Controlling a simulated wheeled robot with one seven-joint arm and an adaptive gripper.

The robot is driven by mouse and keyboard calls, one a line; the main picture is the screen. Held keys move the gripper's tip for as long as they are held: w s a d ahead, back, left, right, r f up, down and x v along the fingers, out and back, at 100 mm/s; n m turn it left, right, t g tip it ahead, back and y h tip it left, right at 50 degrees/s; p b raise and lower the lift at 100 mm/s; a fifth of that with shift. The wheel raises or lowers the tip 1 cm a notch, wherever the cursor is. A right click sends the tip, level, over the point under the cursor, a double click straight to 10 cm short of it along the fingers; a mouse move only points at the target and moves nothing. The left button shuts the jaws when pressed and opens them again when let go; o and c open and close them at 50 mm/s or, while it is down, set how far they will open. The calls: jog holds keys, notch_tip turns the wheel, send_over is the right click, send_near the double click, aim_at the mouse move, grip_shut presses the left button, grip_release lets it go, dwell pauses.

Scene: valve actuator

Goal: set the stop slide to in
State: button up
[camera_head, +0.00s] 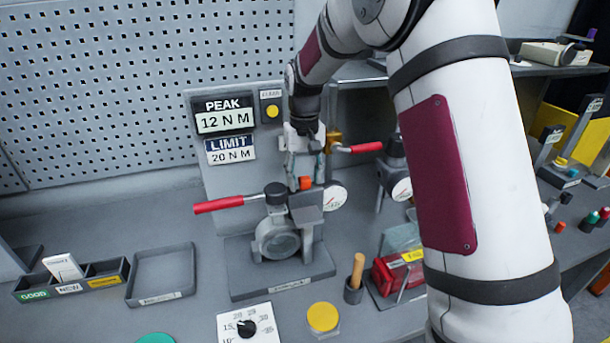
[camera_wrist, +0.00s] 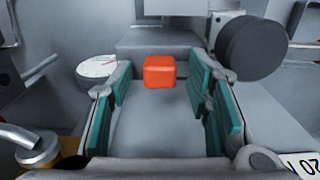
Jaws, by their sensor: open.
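The stop slide shows as an orange-red block (camera_head: 305,183) on the valve actuator fixture, above its grey body. In the wrist view the orange block (camera_wrist: 160,71) lies between and beyond the two teal-padded fingers of my gripper (camera_wrist: 162,100). The fingers are open, with a gap on both sides of the block, and do not appear to touch it. In the head view my gripper (camera_head: 305,165) points down just above the block. The slide's track and any in or out marking cannot be made out.
A red-handled lever (camera_head: 218,204) sticks out left of the fixture, and a round white dial (camera_head: 335,197) sits at its right. A display panel (camera_head: 223,117) stands behind. A tray (camera_head: 160,275), a yellow button (camera_head: 322,317) and a red box (camera_head: 397,273) are around the base.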

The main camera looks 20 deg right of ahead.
grip_shut()
jog(key=shift+a, duration=0.7)
grip_release()
